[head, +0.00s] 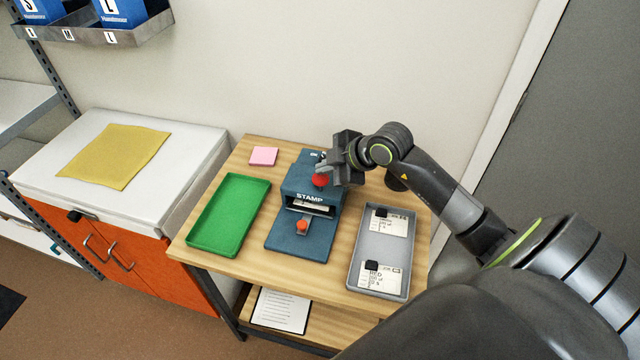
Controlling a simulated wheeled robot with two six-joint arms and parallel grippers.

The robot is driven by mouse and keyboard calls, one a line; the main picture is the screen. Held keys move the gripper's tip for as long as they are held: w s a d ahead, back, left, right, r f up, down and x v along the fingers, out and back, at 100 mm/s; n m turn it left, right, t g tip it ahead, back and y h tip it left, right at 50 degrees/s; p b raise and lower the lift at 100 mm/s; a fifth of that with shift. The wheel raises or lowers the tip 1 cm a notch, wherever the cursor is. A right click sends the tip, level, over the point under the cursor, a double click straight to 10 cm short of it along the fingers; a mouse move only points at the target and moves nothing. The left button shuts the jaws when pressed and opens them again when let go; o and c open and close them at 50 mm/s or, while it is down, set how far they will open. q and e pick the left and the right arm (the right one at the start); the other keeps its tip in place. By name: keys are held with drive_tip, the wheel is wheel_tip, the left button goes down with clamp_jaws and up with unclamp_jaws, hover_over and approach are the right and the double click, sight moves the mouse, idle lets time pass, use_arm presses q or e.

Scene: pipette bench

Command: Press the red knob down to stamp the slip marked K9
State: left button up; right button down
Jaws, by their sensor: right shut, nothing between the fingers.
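The blue stamp press (296,243) stands on the wooden table, with the word STAMP on its front. Its red knob (320,181) is on top. A white slip (311,207) lies in the press's slot; its marking is too small to read. My right gripper (325,169) is shut and empty, right at the red knob from behind and above; I cannot tell whether it touches it. Two more slips, one upper (388,222) and one lower (380,275), lie in the grey tray (355,262), each with a black block on it. My left gripper is not in view.
A green tray (208,243) sits left of the press and is empty. A pink note pad (263,156) lies at the back left. An orange-red button or knob (302,226) is on the press's front base. A white-topped cabinet with a yellow cloth (115,156) stands further left.

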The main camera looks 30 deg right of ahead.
sight(323, 178)
drive_tip(key=shift+f+b, duration=0.6)
drive_tip(key=shift+f, duration=1)
idle(1.3)
drive_tip(key=shift+r+p, duration=2.05)
drive_tip(key=shift+p, duration=0.35)
wheel_tip(323, 178, up, 6)
drive_tip(key=p, duration=0.6)
